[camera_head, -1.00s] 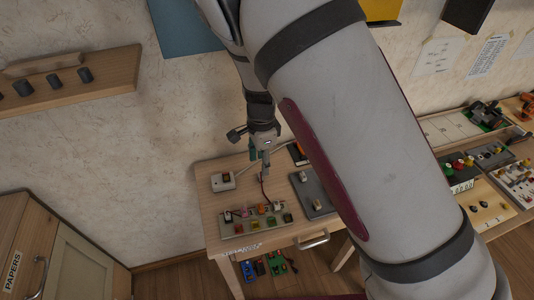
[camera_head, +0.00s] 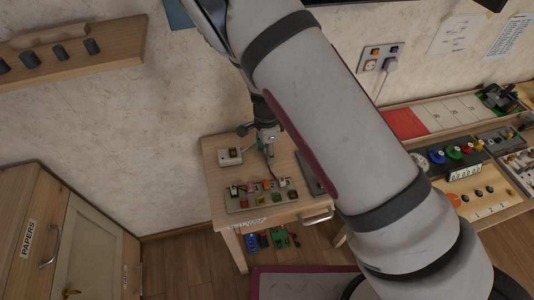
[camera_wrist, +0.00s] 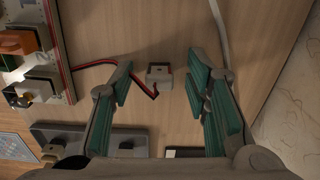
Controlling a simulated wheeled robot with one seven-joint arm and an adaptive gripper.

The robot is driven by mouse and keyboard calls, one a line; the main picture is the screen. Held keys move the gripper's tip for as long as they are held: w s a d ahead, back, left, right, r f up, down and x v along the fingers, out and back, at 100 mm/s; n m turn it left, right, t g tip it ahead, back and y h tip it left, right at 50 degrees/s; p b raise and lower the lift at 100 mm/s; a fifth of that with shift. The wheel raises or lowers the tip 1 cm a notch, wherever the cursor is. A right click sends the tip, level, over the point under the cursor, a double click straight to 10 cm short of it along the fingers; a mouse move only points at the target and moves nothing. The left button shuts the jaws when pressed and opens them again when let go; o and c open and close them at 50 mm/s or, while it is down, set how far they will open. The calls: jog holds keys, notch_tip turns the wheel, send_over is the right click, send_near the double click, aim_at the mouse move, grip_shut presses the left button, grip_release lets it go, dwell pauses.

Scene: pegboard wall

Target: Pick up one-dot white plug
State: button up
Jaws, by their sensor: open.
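A small white plug (camera_wrist: 159,76) with a red and black cable lies on the wooden table in the wrist view. Its dot marking is too small to read. My gripper (camera_wrist: 160,65) is open, with its green-padded fingers on either side of the plug and visible gaps to both. In the head view, my gripper (camera_head: 268,147) hangs over the small table, and the plug cannot be made out clearly. Another white plug-like piece (camera_wrist: 14,94) sits at the left of the wrist view, on the board with coloured pieces.
The board with coloured pieces (camera_head: 238,207) lies at the table's front. A white switch box (camera_head: 229,157) stands at the back left. A grey panel (camera_wrist: 83,139) lies near my gripper's left finger. A pale cable (camera_wrist: 218,22) crosses the table near the right finger. The wall is behind.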

jog(key=c, duration=0.9)
